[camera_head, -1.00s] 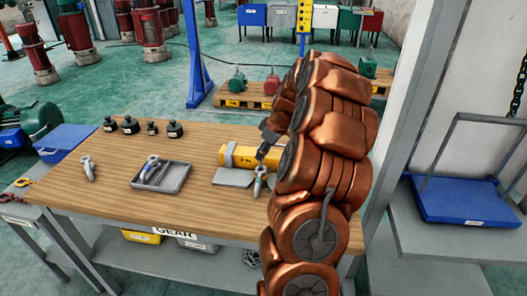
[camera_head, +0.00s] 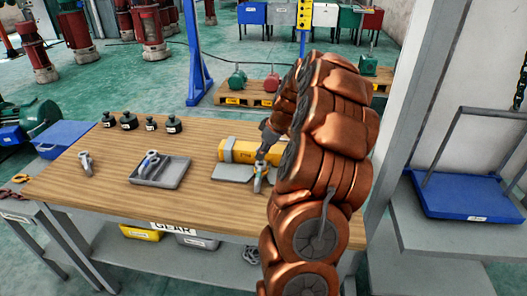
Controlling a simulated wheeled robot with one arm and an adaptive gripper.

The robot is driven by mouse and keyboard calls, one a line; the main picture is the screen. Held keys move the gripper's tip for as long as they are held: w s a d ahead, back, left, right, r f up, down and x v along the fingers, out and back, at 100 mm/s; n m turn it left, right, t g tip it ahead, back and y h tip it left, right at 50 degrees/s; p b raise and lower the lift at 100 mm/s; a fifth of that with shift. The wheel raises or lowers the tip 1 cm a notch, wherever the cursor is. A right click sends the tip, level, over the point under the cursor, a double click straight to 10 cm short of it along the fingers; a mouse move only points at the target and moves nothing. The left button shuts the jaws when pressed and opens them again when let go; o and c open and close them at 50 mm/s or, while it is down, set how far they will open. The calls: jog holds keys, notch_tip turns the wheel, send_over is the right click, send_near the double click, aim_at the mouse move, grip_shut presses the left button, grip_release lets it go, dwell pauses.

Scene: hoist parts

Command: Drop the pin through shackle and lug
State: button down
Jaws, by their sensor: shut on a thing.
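My gripper (camera_head: 262,160) is at the right end of the wooden bench, small and partly hidden by my copper-coloured arm. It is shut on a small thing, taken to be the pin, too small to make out. Just below it a shackle (camera_head: 258,184) stands upright at the right edge of a grey plate (camera_head: 231,173). I cannot tell whether the pin has entered the shackle, and the lug is not clearly distinguishable. A yellow block (camera_head: 236,149) is behind the plate, just left of my gripper.
A grey tray (camera_head: 174,181) holding a shackle-like part (camera_head: 150,160) lies mid-bench. Another shackle (camera_head: 86,165) is at the left. Several black weights (camera_head: 129,122) stand along the back. Bare wood (camera_head: 200,205) lies in front. A grey post (camera_head: 415,110) stands right of my arm.

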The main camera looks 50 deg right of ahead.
jog(key=shift+f+b, duration=0.85)
jog(key=shift+f, duration=0.15)
jog(key=c, duration=0.7)
grip_release()
jog(key=v, duration=1.2)
